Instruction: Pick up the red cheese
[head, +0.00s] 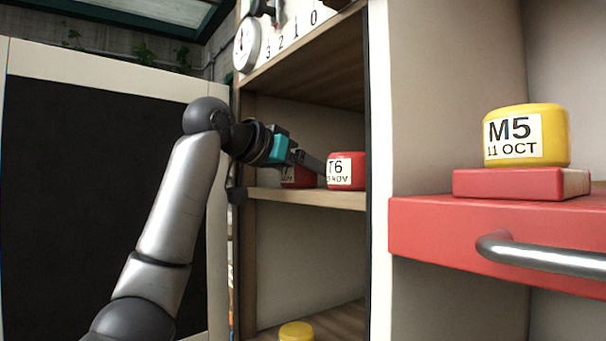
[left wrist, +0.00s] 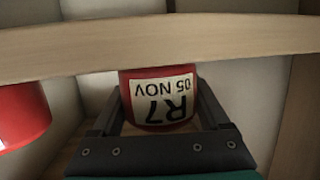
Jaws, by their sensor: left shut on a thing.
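A red cheese marked R7, 05 NOV (left wrist: 160,98) sits between the two fingers of my left gripper (left wrist: 162,108) in the left wrist view, its label upside down there. My left gripper (head: 312,162) is shut on it. In the head view this cheese (head: 291,180) shows beside the fingers, partly hidden by them. I cannot tell whether it touches the shelf board. A second red cheese (head: 345,170), its label ending in 6, stands just right of it; a red cheese also shows at the left edge of the left wrist view (left wrist: 22,108). My right gripper is not in view.
The wooden shelf board (head: 310,198) lies under the red cheeses, with another board above. A yellow cheese (head: 296,331) is on a lower level. At the right, a yellow cheese marked M5 (head: 513,158) stands on a red block (head: 515,184) above a red drawer front (head: 440,235) with a metal handle.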

